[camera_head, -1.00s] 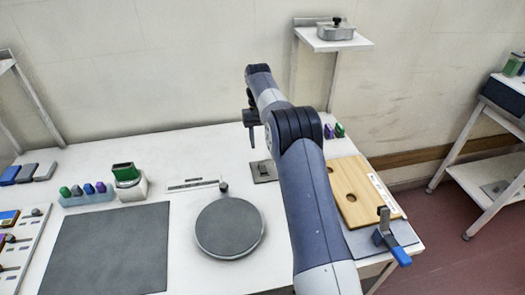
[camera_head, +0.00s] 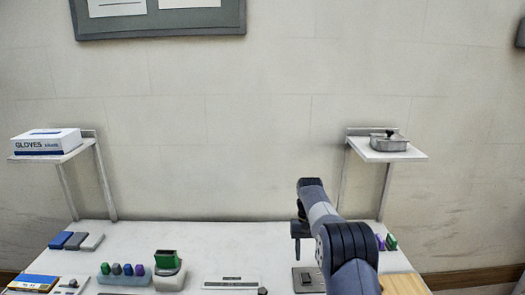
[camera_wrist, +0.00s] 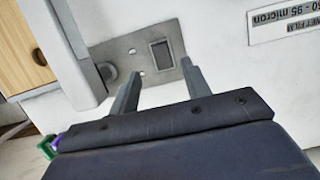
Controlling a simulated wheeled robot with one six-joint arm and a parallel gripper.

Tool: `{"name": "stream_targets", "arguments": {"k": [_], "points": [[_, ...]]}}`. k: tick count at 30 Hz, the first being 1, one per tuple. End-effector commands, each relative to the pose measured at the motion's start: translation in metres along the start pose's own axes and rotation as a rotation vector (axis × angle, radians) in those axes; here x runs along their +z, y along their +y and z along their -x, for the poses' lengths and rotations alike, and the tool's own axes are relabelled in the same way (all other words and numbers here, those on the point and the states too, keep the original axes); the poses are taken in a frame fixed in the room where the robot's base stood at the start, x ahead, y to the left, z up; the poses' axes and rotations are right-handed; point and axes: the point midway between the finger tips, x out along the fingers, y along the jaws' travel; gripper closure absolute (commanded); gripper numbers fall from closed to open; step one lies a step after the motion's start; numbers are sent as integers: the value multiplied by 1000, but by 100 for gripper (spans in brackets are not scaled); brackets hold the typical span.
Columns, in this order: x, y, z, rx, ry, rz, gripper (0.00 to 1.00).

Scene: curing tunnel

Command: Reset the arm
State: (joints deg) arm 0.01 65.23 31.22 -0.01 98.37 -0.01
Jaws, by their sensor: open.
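My arm reaches over the right half of the white table (camera_head: 225,235), with the forearm tilted up and back. My gripper (camera_head: 302,245) hangs from its end above a grey metal plate (camera_head: 308,280). In the wrist view the two fingers of my gripper (camera_wrist: 160,85) stand apart with nothing between them. The metal plate (camera_wrist: 130,52) with a rectangular switch-like part (camera_wrist: 161,54) lies beyond the fingertips.
A green-topped block in a white holder (camera_head: 167,265) and a rack of coloured pegs (camera_head: 124,275) stand left. A wooden board (camera_head: 403,284) lies right. Wall shelves hold a glove box (camera_head: 46,142) and a lidded metal tin (camera_head: 388,142). The table's back middle is clear.

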Motion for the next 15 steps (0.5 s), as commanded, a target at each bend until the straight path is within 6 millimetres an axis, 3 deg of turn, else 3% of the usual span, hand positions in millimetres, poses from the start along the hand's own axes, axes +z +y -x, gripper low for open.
{"name": "stream_targets", "arguments": {"k": [12,15], "points": [[2,0,-76,0,-5,0,55],[1,0,-80,0,21,0,55]]}}
